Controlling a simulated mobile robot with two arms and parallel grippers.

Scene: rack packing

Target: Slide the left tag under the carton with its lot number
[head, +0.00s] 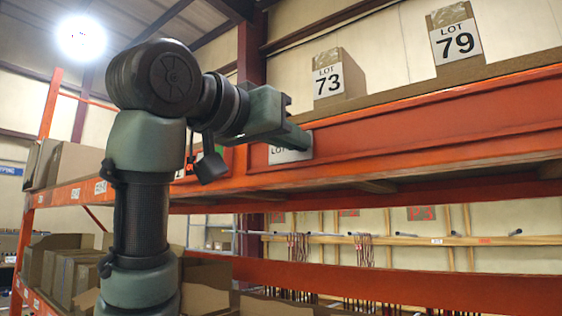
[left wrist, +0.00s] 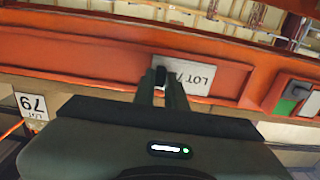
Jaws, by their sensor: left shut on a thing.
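A white tag (head: 283,157) printed "LOT" lies against the front of the orange shelf beam in the head view. My left gripper (head: 303,139) is shut on this tag and covers part of it. In the left wrist view the tag (left wrist: 198,76) appears upside down beside the fingertips (left wrist: 166,82); its number is partly hidden and may begin with 7. A carton marked LOT 73 (head: 352,78) stands on the shelf above and right of the gripper. A carton marked LOT 79 (head: 455,70) stands farther right. My right gripper is out of view.
The orange beam (head: 420,135) runs along the shelf front. Another white tag (left wrist: 311,104), next to a green patch, shows at the right of the left wrist view. Brown cartons (head: 75,163) stand on the shelf at far left. Open space lies below the beam.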

